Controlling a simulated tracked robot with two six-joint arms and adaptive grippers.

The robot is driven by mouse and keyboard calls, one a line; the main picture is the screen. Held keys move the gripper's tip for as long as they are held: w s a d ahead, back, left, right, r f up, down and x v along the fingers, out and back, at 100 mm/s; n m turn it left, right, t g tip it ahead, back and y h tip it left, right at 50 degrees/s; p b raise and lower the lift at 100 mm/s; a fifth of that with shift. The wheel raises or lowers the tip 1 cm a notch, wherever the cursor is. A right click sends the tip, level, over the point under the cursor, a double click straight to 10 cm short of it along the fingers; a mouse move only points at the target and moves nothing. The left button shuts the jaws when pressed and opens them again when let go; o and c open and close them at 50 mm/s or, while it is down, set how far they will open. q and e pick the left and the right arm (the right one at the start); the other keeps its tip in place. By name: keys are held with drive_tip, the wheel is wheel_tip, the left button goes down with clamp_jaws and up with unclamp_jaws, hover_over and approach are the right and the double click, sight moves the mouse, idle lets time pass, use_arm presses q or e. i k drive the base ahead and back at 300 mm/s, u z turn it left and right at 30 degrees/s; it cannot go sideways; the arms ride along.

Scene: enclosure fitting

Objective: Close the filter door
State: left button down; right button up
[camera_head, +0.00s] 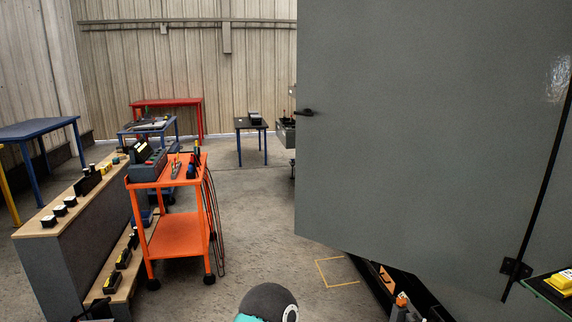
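A large grey door panel (420,130) fills the right half of the view; I take it to be the filter door. A small black handle (305,112) sits at its left edge. A black hinge-like fitting (516,268) is low at its right edge, beside a dark gap. The panel appears to stand open at an angle, but how far is unclear. Most of what lies behind it is hidden. A rounded dark grey and teal part of my arm shows at the bottom centre. Neither gripper can be made out in this view.
An orange cart (180,235) with tools stands left of centre, beside a low wood-topped bench (75,205). Blue, red and black tables stand farther back. A yellow-topped item (560,280) is at the right edge. Concrete floor (255,205) is clear between cart and door.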

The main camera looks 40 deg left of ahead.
sight(424, 149)
drive_tip(key=u, duration=0.25)
drive_tip(key=i, duration=0.75)
drive_tip(key=u, duration=0.55)
drive_tip(key=i, duration=1.25)
drive_tip(key=z, duration=0.05)
